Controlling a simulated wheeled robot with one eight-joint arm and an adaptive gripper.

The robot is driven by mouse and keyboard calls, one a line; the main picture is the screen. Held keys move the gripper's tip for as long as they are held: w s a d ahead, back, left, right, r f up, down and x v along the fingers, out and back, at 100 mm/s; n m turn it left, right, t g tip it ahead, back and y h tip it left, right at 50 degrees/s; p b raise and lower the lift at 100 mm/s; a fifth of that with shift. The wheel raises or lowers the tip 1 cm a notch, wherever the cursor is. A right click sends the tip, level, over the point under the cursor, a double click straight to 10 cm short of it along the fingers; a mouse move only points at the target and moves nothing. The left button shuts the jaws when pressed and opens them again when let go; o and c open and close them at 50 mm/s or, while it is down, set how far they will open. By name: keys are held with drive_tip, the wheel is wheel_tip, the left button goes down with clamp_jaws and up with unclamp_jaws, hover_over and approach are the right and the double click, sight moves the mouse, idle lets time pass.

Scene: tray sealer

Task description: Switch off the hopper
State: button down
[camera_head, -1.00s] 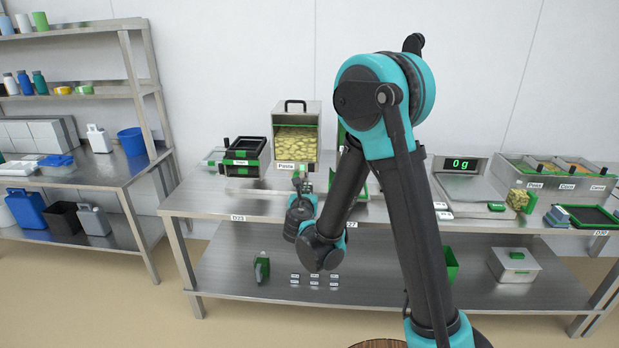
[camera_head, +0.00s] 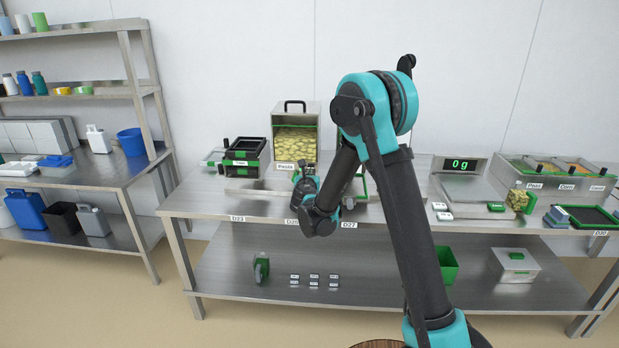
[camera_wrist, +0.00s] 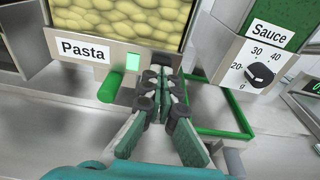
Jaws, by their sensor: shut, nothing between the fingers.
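The pasta hopper (camera_head: 295,117) is a steel box with a clear front full of pasta, standing at the back of the bench. In the wrist view its front lip (camera_wrist: 95,36) carries a white "Pasta" label (camera_wrist: 83,50), a bright green square (camera_wrist: 134,66) and a green cylindrical handle (camera_wrist: 110,86). My gripper (camera_wrist: 160,80) is shut and empty, just in front of the lip, below and right of the green square. Whether it touches the hopper is unclear. In the head view my gripper (camera_head: 303,170) partly hides the hopper's lower right front.
Right of the hopper, a "Sauce" unit (camera_wrist: 268,32) has a black dial knob (camera_wrist: 260,74). A green frame (camera_wrist: 222,132) lies beside my fingers. A black-and-green tray holder (camera_head: 245,153) stands left of the hopper, and a scale (camera_head: 461,164) reads 0 g at right.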

drive_tip(key=shift+w, duration=0.1)
idle(0.3)
drive_tip(key=shift+w+r+g, duration=0.2)
drive_tip(key=shift+w+g, duration=0.15)
drive_tip(key=shift+g, duration=0.25)
drive_tip(key=shift+s, duration=0.1)
